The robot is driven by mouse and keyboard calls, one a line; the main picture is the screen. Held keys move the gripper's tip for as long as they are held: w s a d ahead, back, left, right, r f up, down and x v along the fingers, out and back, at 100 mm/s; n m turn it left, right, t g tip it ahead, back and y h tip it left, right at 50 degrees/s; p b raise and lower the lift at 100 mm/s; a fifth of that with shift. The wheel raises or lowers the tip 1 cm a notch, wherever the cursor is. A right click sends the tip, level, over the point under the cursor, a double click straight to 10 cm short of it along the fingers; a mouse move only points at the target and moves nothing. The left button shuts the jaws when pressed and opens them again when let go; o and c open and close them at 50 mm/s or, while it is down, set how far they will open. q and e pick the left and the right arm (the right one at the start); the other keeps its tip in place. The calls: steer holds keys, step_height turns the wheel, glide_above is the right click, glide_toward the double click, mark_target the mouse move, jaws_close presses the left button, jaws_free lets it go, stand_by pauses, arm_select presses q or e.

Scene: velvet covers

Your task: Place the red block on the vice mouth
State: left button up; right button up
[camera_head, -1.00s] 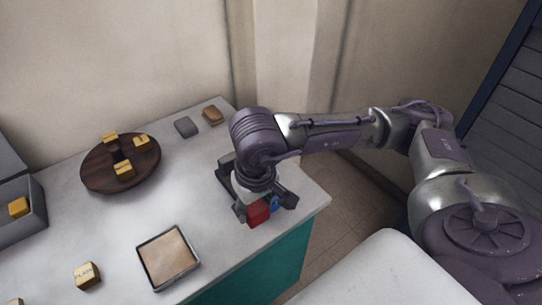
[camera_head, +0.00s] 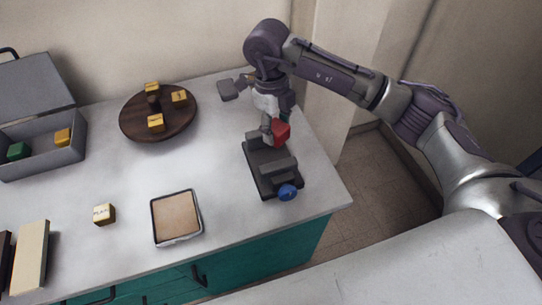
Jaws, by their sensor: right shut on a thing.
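My right gripper (camera_head: 271,129) points down above the far end of the vice and is shut on the red block (camera_head: 281,132). The block looks slightly tilted and shows on the right side of the fingers. The dark grey vice (camera_head: 270,168) stands near the right edge of the counter, with a blue knob (camera_head: 287,192) at its front end. The block appears above or just behind the vice's far jaw; whether it touches the vice cannot be told. My left gripper is not in view.
A round dark wooden tray (camera_head: 135,128) holds yellow blocks at the back. An open grey box (camera_head: 40,160) stands at left with a green and a yellow block. The counter's middle is clear.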

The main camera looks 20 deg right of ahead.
steer(key=m, duration=0.3)
steer(key=w+m, duration=0.1)
steer(key=shift+a+y, duration=0.3)
steer(key=shift+a, duration=0.1)
steer(key=shift+w+a+m, duration=0.1)
steer(key=shift+w+m, duration=0.05)
steer(key=shift+m, duration=0.65)
steer(key=shift+f, duration=0.3)
steer(key=p, duration=0.2)
glide_above(270, 159)
steer(key=shift+m, duration=0.3)
step_height(270, 159, down, 5)
steer(key=shift+f, duration=0.15)
step_height(270, 159, down, 4)
steer(key=shift+r, duration=0.2)
steer(key=shift+f, duration=0.3)
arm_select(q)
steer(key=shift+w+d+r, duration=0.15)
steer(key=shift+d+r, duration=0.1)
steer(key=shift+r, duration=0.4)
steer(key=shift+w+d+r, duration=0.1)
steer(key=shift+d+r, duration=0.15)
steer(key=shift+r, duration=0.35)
arm_select(e)
steer(key=shift+f, duration=0.1)
